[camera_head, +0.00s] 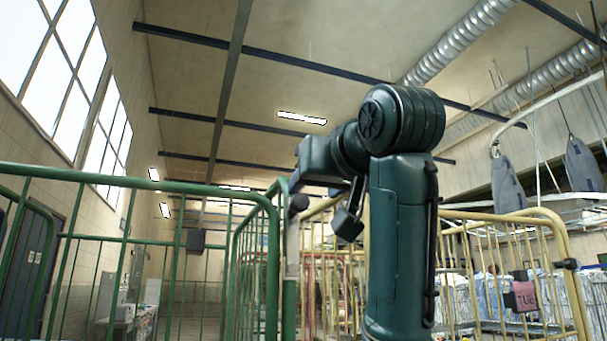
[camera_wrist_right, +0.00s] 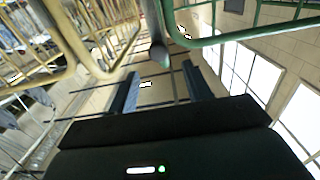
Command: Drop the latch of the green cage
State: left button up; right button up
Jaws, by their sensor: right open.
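The green cage (camera_head: 125,180) stands at the left in the head view, and its green rail (camera_wrist_right: 240,37) crosses the upper right of the right wrist view. A grey latch bar (camera_head: 292,255) with a dark knob (camera_head: 299,203) is at the cage's right-hand corner post. What looks like this knob (camera_wrist_right: 158,55) shows just beyond my fingers in the right wrist view. My right gripper (camera_head: 347,212) is just right of the knob, with its fingers (camera_wrist_right: 162,85) apart and nothing between them. Whether the latch is raised or dropped is unclear. My left gripper is out of view.
A yellow cage (camera_head: 550,222) stands close on the right, and its rail (camera_wrist_right: 70,40) is near my right gripper in the wrist view. A pink tag (camera_head: 522,296) hangs on it. Grey sling bags (camera_head: 508,184) hang overhead at the right.

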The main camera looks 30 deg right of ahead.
aim_at(302, 200)
jog(key=shift+p+x, duration=1.6)
jog(key=shift+x, duration=1.75)
jog(key=shift+d, duration=0.1)
grip_shut()
